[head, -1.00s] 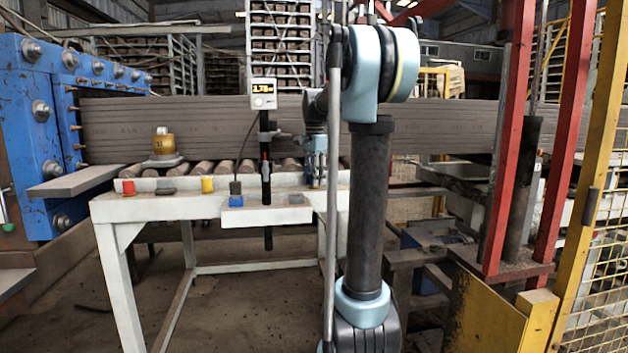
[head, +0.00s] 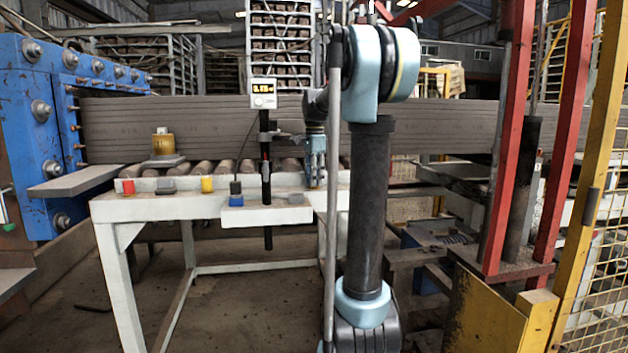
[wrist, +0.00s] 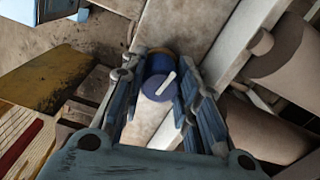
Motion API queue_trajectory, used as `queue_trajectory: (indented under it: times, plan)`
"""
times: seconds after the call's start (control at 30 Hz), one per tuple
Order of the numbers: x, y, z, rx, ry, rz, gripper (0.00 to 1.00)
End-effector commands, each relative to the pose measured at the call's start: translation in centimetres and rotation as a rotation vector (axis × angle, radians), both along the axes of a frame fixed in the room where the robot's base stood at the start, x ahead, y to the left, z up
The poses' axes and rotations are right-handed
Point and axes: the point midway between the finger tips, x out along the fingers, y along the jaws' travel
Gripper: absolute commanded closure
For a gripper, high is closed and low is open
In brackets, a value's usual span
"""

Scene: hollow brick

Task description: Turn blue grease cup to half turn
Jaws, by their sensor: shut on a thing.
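The blue grease cup (wrist: 157,85) is in the wrist view, round, with a white bar-shaped mark on its top. The mark lies slanted across the top. My gripper (wrist: 160,62) is closed around it, with one finger on each side. In the head view my gripper (head: 315,178) points down at the right part of the white bench's front rail. There the cup is hidden or too small to make out behind the fingers.
The white bench (head: 150,207) carries a red piece (head: 128,187), a yellow piece (head: 207,184) and a blue block (head: 236,201) with a black top. A dark post with a digital display (head: 263,93) stands left of my gripper. A roller row (head: 222,168) lies behind.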

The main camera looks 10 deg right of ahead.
Motion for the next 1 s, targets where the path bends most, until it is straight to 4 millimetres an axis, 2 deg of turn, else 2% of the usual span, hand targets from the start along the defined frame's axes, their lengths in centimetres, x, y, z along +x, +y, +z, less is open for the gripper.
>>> queue_trajectory:
  times: [0.07, 0.37, 0.53, 0.67, 1.0]
  plan:
    - [0.1, 0.1, 0.0, 0.002, -0.003, 0.001, 0.62]
    - [0.0, 0.0, 0.0, 0.000, -0.001, 0.001, 0.62]
    - [0.1, 0.0, 0.9, 0.000, -0.001, 0.001, 0.62]
    - [0.0, 0.0, 2.7, 0.000, -0.001, 0.001, 0.62]
    - [0.1, 0.0, 8.8, 0.000, -0.001, 0.001, 0.62]
